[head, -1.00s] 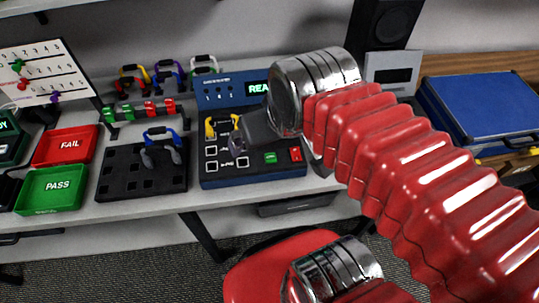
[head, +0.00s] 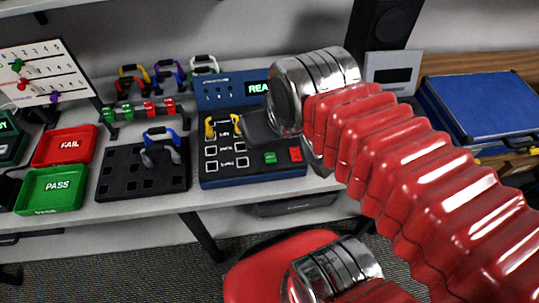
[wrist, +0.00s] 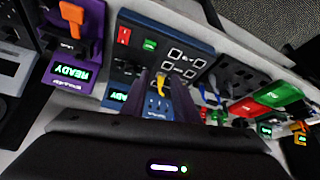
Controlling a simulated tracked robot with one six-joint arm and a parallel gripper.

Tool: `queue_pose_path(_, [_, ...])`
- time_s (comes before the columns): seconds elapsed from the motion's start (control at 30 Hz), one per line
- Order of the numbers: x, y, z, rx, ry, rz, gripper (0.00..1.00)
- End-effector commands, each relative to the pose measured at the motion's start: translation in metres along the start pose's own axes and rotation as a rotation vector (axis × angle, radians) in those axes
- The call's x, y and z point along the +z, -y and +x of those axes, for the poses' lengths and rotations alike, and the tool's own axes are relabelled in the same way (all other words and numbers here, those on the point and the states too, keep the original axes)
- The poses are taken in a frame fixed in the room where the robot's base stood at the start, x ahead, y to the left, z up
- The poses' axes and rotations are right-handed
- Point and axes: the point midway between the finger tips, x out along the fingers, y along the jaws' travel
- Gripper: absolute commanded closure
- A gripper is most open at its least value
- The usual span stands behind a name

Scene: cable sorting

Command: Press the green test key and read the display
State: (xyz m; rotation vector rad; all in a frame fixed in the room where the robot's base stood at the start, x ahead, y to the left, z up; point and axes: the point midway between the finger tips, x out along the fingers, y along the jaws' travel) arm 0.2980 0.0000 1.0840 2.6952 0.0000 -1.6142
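The blue test station (head: 222,183) stands on the bench in the head view. Its green test key (head: 270,158) sits beside a red key (head: 295,154); both also show in the wrist view, green (wrist: 149,45) and red (wrist: 124,36). The display (head: 258,88) glows green, with "REA" legible and the rest hidden by my wrist; the wrist view shows "READY" (wrist: 118,96). A yellow cable (head: 210,128) is at the station's top sockets. My gripper (wrist: 162,84) is open, its purple fingers apart above the panel, with the yellow cable seen between them. No finger touches the green key.
A black block with a blue-and-grey cable (head: 162,140) stands left of the station. Red FAIL (head: 65,146) and green PASS (head: 52,188) trays lie farther left. Several coloured cables stand behind. A blue case (head: 490,105) is at the right. A purple READY device (wrist: 75,70) shows in the wrist view.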

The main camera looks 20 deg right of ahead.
Motion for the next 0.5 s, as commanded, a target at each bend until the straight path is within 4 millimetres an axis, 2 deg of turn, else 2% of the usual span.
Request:
queue_pose_path(0.07, [0.0, 0.0, 0.0, 0.0, 0.0, 0.0, 0.79])
queue_pose_path(0.37, [0.0, 0.0, 0.0, 0.0, 0.0, 0.0, 1.0])
queue_pose_path(0.5, [0.0, 0.0, 0.0, 0.0, 0.0, 0.0, 1.0])
